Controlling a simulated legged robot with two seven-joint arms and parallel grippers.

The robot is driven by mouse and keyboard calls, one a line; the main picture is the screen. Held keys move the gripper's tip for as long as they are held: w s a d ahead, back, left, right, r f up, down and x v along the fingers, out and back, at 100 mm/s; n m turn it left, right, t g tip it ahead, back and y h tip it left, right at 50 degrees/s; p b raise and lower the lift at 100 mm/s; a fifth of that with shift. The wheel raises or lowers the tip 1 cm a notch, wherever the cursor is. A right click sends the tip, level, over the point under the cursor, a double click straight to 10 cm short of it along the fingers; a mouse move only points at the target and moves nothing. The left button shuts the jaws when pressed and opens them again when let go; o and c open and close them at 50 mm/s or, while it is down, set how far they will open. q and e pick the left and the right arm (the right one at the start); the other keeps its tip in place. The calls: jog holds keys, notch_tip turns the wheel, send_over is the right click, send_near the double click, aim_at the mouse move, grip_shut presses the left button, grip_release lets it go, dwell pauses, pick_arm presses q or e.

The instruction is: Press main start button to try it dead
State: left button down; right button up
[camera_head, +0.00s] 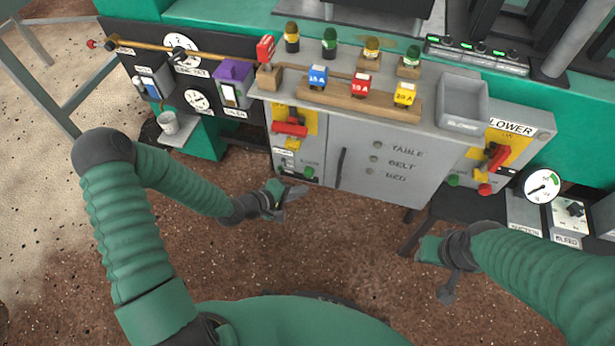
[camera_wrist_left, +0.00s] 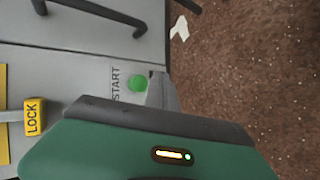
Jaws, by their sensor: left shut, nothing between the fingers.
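The green start button (camera_head: 309,172) sits low on the left part of the grey cabinet, below a red-handled switch (camera_head: 290,128) on a yellow plate. In the left wrist view the round green button (camera_wrist_left: 138,83) shows beside the word START. My left gripper (camera_head: 296,192) is shut and empty, just below and in front of the button. Its fingertip (camera_wrist_left: 160,88) appears close beside the button in the wrist view; I cannot tell whether they touch. My right gripper (camera_head: 447,290) hangs over the brown floor at the right, its fingers unclear.
A yellow LOCK tag (camera_wrist_left: 35,117) sits near the START label. A dark door handle (camera_head: 340,167) stands out right of the button. A second green button (camera_head: 453,180) and a red knob (camera_head: 485,189) are under BLOWER. The floor (camera_head: 330,240) in front is clear.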

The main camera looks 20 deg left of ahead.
pick_arm(q)
jog(key=shift+w, duration=0.85)
dwell(1.3)
jog(key=shift+w+r+p, duration=0.15)
jog(key=shift+w+p, duration=0.2)
jog(key=shift+w, duration=0.5)
dwell(0.6)
dwell(0.3)
jog(key=shift+s+p, duration=0.6)
jog(key=shift+s, duration=0.3)
jog(key=shift+s, duration=0.1)
